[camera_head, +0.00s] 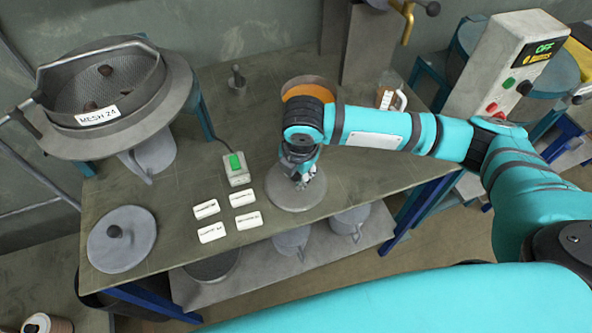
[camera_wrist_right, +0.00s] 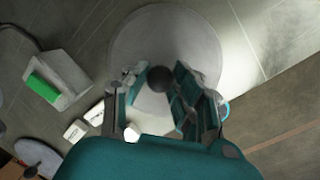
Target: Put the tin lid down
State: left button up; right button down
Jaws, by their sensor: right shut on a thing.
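The tin lid (camera_head: 297,197) is a round grey disc below my right gripper (camera_head: 303,178), at the front of the workbench. In the right wrist view the lid (camera_wrist_right: 165,35) lies flat, and its dark round knob (camera_wrist_right: 160,79) is between the two fingers of my right gripper (camera_wrist_right: 158,92). The gripper is shut on the knob. The lid is level and close to the bench top; I cannot tell whether it touches it. My left gripper is not in view.
Another grey lid (camera_head: 122,240) lies at the bench's front left. Several white labels (camera_head: 228,216) and a green-switch box (camera_head: 236,170) lie left of the held lid. An orange-lined pot (camera_head: 309,88) and a mug (camera_head: 388,97) stand behind. A mesh sieve (camera_head: 105,95) stands back left.

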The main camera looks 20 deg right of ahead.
jog(key=shift+f, duration=0.1)
jog(key=c, duration=1.1)
grip_release()
jog(key=r, duration=0.4)
jog(key=s+r, duration=0.1)
jog(key=r, duration=0.3)
jog(key=s+r, duration=0.1)
jog(key=r, duration=0.3)
jog(key=shift+r+b, duration=0.1)
jog(key=shift+b, duration=0.2)
jog(key=shift+s, duration=0.1)
